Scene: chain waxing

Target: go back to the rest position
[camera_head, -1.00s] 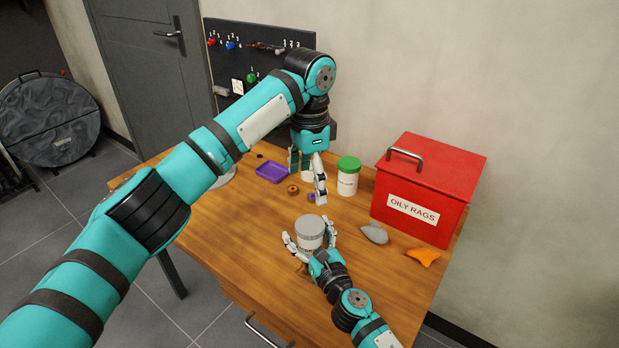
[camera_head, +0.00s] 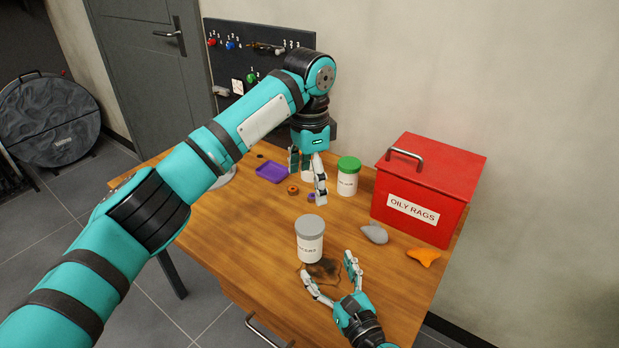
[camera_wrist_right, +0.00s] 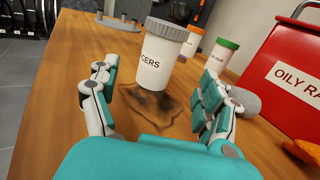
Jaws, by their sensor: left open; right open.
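My right gripper (camera_head: 333,275) is open and empty, low over the front of the wooden table (camera_head: 235,235). In the right wrist view its fingers (camera_wrist_right: 155,100) are spread, with a grey-lidded white jar (camera_wrist_right: 160,57) standing upright beyond them, apart from them. The jar also shows in the head view (camera_head: 310,243). A dark stain (camera_head: 323,270) lies on the wood between the jar and the gripper.
A green-lidded jar (camera_head: 348,180) stands left of the red OILY RAGS box (camera_head: 420,190). A grey rag (camera_head: 375,233) and an orange rag (camera_head: 423,257) lie in front of the box. A purple tray (camera_head: 271,172) is at the back. The table's left front is clear.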

